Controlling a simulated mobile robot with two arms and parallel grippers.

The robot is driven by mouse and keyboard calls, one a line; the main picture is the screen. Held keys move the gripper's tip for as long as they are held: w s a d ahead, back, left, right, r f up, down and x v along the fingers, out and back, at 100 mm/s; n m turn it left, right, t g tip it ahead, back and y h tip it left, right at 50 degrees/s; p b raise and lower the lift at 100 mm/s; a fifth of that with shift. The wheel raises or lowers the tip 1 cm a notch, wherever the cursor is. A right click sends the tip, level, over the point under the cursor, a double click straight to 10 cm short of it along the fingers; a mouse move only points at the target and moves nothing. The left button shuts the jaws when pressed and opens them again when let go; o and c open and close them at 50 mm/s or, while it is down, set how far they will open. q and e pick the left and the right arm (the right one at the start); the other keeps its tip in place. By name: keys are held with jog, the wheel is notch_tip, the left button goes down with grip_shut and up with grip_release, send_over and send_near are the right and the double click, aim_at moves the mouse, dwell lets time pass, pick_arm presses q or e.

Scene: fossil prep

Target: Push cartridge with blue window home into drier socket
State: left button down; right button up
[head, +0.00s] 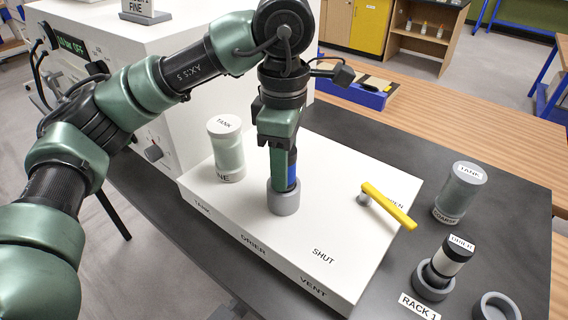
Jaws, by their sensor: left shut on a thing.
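My left gripper (279,140) points straight down, shut on the cartridge with the blue window (292,170). The cartridge stands upright with its lower end inside the grey ring of the drier socket (284,201), above the DRIER label on the white base. How deep it sits in the socket is hidden by the ring. The gripper's fingers cover much of the cartridge's upper part. My right gripper is not in view.
A pale TANK cartridge (226,150) stands left on the white base (235,215). A yellow valve handle (388,205) lies right, between OPEN and SHUT. A DRIER-labelled cartridge (452,257), a COARSE canister (459,193) and an empty grey ring (497,307) are on the dark bench.

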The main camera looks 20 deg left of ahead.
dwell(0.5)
pick_arm(q)
jog(key=c, duration=0.8)
grip_release()
jog(key=shift+o, duration=0.2)
notch_tip(320, 180, up, 7)
jog(key=p, duration=0.5)
jog(key=shift+r, duration=0.15)
